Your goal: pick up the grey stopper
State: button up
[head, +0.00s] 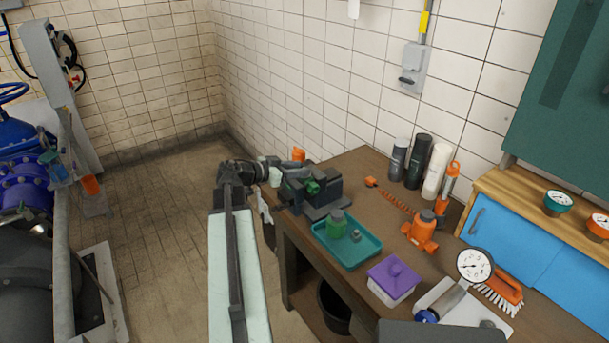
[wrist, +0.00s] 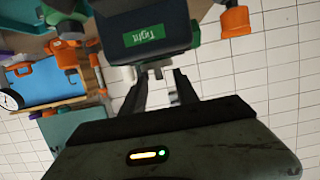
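A small grey piece, which looks like the grey stopper (head: 355,235), stands in the teal tray (head: 372,258) beside a green bottle (head: 337,225) in the head view. My gripper (head: 272,174) is at the left edge of the workbench, close to a dark vise-like block (head: 310,190), left of and apart from the tray. In the wrist view my gripper (wrist: 157,84) has its two dark fingers spread with a gap between them. A pale grey part shows beyond the fingertips, but I cannot tell what it belongs to. The stopper is not clearly identifiable in the wrist view.
A dark box with a green label (wrist: 145,35) is close above the fingers. The tiled wall is behind.

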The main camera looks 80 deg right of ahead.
grip_shut()
